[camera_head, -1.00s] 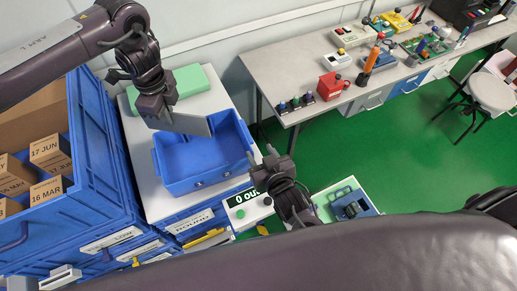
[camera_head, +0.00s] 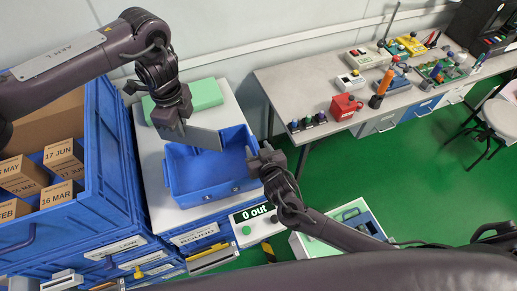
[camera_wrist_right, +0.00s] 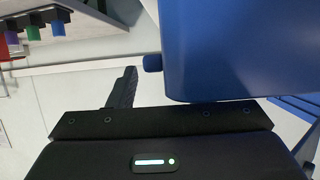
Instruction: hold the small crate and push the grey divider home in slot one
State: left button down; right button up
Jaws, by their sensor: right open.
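The small blue crate (camera_head: 205,187) stands on a white-topped surface. My left gripper (camera_head: 177,122) is shut on the grey divider (camera_head: 206,139) and holds it at the crate's far side; I cannot tell how deep it sits or in which slot. My right gripper (camera_head: 262,158) is open at the crate's right wall. In the right wrist view the crate's blue wall (camera_wrist_right: 240,50) fills the upper right, and one dark finger (camera_wrist_right: 122,88) shows left of it. The other finger is not visible there, and I cannot tell whether the wall is touched.
A green block (camera_head: 188,96) lies behind the crate. A large blue bin (camera_head: 105,185) with dated cardboard boxes stands at left. A "0 out" display box (camera_head: 256,223) stands in front of the crate. A grey bench (camera_head: 320,85) with testers runs along the wall at right.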

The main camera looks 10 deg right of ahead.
jog(key=shift+c, duration=0.3)
grip_shut()
pick_arm(q)
jog(key=f+m, duration=0.1)
jog(key=m, duration=0.3)
jog(key=f+m, duration=0.1)
jog(key=m, duration=0.2)
jog(key=f+m, duration=0.1)
jog(key=m, duration=0.3)
jog(key=shift+w+d+f+m, duration=0.3)
jog(key=shift+d, duration=0.1)
